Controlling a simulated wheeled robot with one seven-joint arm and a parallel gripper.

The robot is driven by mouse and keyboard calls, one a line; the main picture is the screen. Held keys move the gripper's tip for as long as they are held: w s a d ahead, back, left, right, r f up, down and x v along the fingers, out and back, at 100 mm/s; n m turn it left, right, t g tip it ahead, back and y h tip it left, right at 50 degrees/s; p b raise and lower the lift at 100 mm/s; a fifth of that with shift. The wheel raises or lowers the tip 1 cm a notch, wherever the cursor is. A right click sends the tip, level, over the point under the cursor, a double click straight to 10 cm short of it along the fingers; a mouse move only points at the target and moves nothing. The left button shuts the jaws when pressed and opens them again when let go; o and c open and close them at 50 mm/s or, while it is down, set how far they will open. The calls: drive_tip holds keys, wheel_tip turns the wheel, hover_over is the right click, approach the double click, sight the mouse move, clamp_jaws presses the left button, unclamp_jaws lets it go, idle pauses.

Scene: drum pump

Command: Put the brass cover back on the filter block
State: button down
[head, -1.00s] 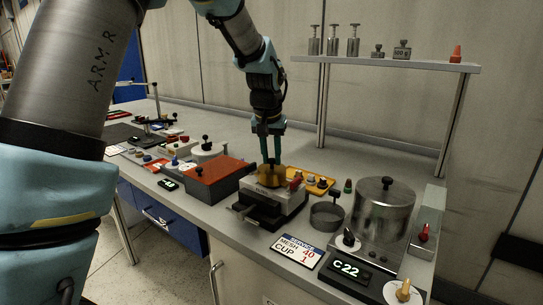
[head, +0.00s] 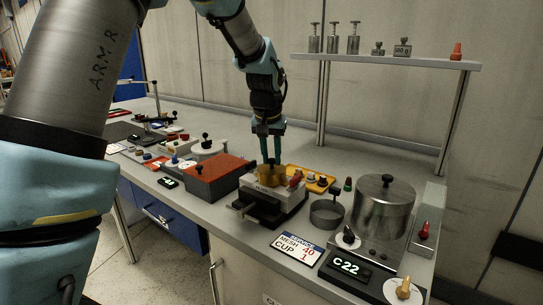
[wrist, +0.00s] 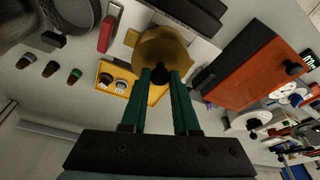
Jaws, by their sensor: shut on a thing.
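The brass cover (head: 268,173) is a round, gold-coloured piece with a dark knob on top. It sits at the top of the filter block (head: 266,192), a pale block with a dark front part; whether it is fully seated I cannot tell. My gripper (head: 270,160) points down from above, its green fingers shut on the cover's knob. In the wrist view the cover (wrist: 163,50) lies at the fingertips of my gripper (wrist: 160,76), with the dark knob between them. The cover hides the top of the block beneath it.
A yellow tray (head: 321,181) with small knobs stands just behind right of the block. An orange-topped box (head: 215,168) is on the left, a mesh cup (head: 326,213) on the right. A large metal drum (head: 383,208) stands further right. A shelf (head: 400,63) with weights is behind.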

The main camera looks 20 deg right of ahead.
sight(271, 160)
idle(0.3)
unclamp_jaws()
idle(0.7)
drive_tip(key=shift+r+p, duration=3.05)
drive_tip(key=shift+r, duration=0.95)
